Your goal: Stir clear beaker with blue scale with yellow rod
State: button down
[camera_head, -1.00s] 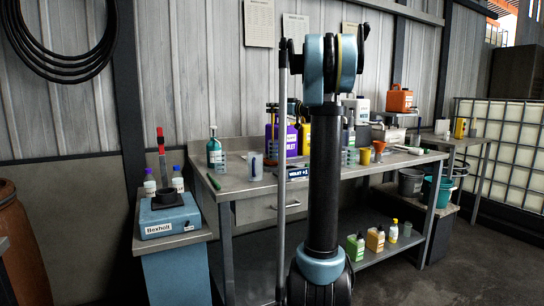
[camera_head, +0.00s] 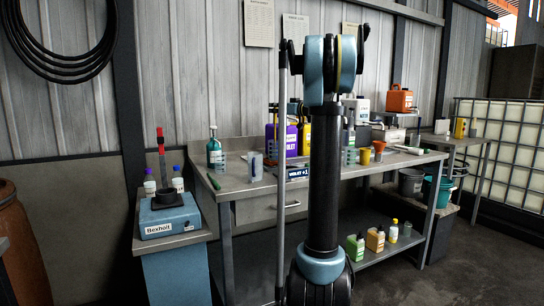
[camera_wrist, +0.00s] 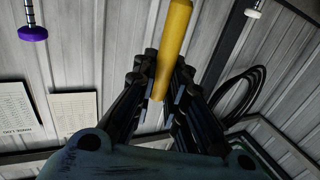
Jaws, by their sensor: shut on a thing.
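My gripper (camera_wrist: 165,108) is shut on the yellow rod (camera_wrist: 172,42) in the wrist view. The rod's thick yellow part runs up to the top edge, and its other end shows between the fingers. In the head view my gripper and the rod cannot be made out behind my arm. A small clear beaker with blue marks (camera_head: 220,162) stands on the left part of the workbench (camera_head: 237,184). More clear ware with blue marks (camera_head: 349,156) shows just right of my arm. No beaker shows in the wrist view.
A clear cylinder (camera_head: 256,167), a green bottle (camera_head: 214,152) and a purple jug (camera_head: 289,140) stand on the bench. Orange and yellow cups (camera_head: 366,156) stand right of my arm. A blue Boxholt device (camera_head: 169,222) stands on a separate stand at left.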

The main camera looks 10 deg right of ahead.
jog(key=shift+w+a, duration=0.3)
jog(key=shift+w, duration=0.3)
notch_tip(320, 180, up, 10)
dwell(0.9)
jog(key=shift+r, duration=0.15)
dwell(0.4)
